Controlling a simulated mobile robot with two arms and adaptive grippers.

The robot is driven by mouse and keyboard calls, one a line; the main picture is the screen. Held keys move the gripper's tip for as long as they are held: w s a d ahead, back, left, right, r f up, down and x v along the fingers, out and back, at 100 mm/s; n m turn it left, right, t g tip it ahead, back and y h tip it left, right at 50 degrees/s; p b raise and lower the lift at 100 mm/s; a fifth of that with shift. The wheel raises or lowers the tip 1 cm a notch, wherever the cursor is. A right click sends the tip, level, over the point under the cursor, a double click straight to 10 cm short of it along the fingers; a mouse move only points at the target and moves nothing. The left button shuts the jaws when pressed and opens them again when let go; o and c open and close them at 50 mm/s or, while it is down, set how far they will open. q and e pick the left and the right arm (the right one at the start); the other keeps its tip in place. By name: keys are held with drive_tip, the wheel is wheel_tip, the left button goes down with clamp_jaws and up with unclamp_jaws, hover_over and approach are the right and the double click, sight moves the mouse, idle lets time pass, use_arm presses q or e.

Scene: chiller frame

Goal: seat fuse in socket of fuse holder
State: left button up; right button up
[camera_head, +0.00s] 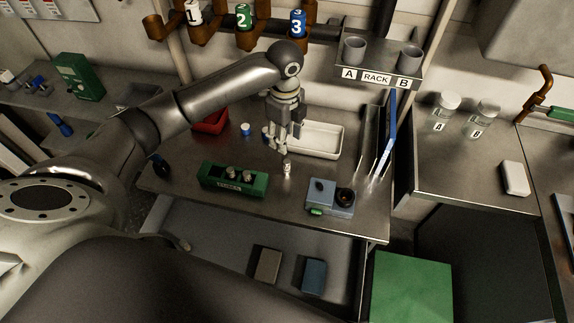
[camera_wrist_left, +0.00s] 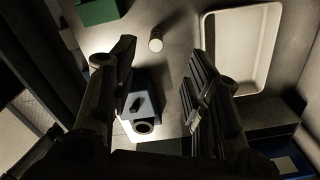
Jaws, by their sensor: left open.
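A small pale cylinder, apparently the fuse (camera_head: 287,170), stands upright on the steel bench; it also shows in the left wrist view (camera_wrist_left: 155,45). A green block (camera_head: 215,181) with a white label too small to read surely bears two silver cylinders. To the right, a blue-grey box (camera_head: 341,208) has a black round socket (camera_head: 345,194) and a dark lever; the box shows between my fingers in the left wrist view (camera_wrist_left: 150,100). I cannot tell for sure which is the fuse holder. My left gripper (camera_head: 275,145) is open and empty, above and behind the cylinder. My right gripper is not in view.
Upright panels (camera_head: 384,140) stand at the bench's right. Bare steel surrounds the cylinder.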

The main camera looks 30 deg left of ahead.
sight(287, 161)
use_arm(q)
wheel_tip(287, 161, down, 5)
drive_tip(key=shift+r+p, duration=0.15)
drive_tip(key=shift+p, duration=0.25)
drive_tip(key=shift+f, duration=0.6)
drive_tip(key=f, duration=0.1)
drive_tip(key=f+p, duration=0.1)
drive_tip(key=f, duration=0.2)
drive_tip(key=shift+s+d+f+p, duration=0.2)
drive_tip(key=shift+s+d+p, duration=0.1)
drive_tip(key=shift+d+p, duration=0.05)
drive_tip(key=shift+f, duration=0.4)
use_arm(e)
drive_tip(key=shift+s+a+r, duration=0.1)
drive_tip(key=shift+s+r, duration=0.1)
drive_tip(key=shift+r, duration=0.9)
use_arm(q)
clamp_jaws()
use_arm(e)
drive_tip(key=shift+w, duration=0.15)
